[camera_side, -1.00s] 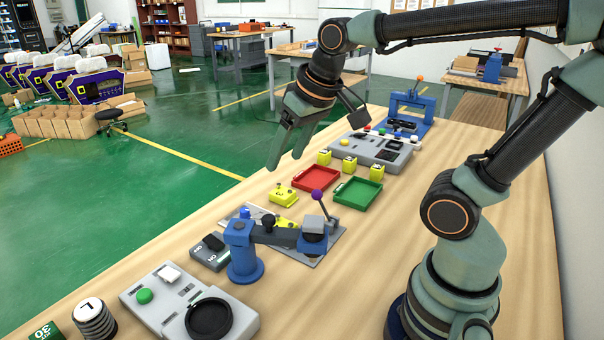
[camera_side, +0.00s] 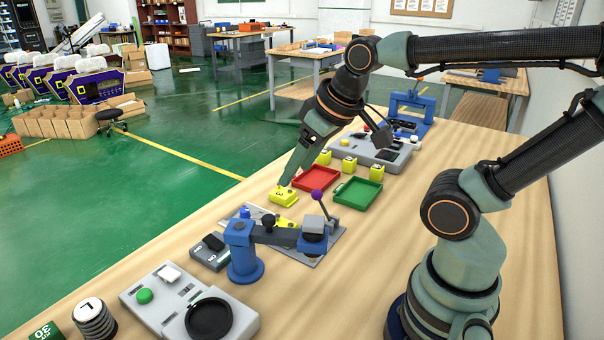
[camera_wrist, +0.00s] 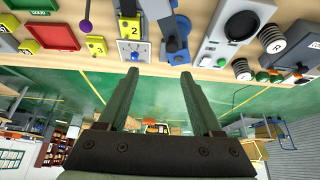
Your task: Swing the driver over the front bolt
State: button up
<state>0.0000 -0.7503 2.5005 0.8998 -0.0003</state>
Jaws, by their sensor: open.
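The driver looks to be the dark arm (camera_side: 275,236) on a blue post (camera_side: 243,255), reaching right over a grey plate to a grey block. A lever with a purple knob (camera_side: 317,195) rises beside that block. Yellow pieces lie on the plate, partly behind the arm; I cannot make out the front bolt. In the wrist view the blue post (camera_wrist: 174,46) stands beside the plate (camera_wrist: 139,50) and a yellow piece marked 2 (camera_wrist: 130,29). My gripper (camera_side: 284,182) is above the yellow block marked 3 (camera_side: 283,197), behind the driver. Its fingers (camera_wrist: 160,74) are apart and empty.
A red tray (camera_side: 316,178) and a green tray (camera_side: 358,193) lie just right of my gripper, with yellow blocks (camera_side: 349,165) behind. A grey box with a green button (camera_side: 145,296) is in front. The bench's left edge drops to the green floor.

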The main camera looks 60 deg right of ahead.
jog(key=shift+c, duration=0.3)
jog(key=m+g, duration=0.6)
jog(key=m, duration=0.3)
send_near(268, 217)
jog(key=f, duration=0.8)
jog(key=shift+s+f, duration=0.2)
jog(key=shift+f, duration=0.1)
jog(key=shift+c, duration=0.3)
grip_shut()
jog(key=shift+r, duration=0.1)
dwell(0.6)
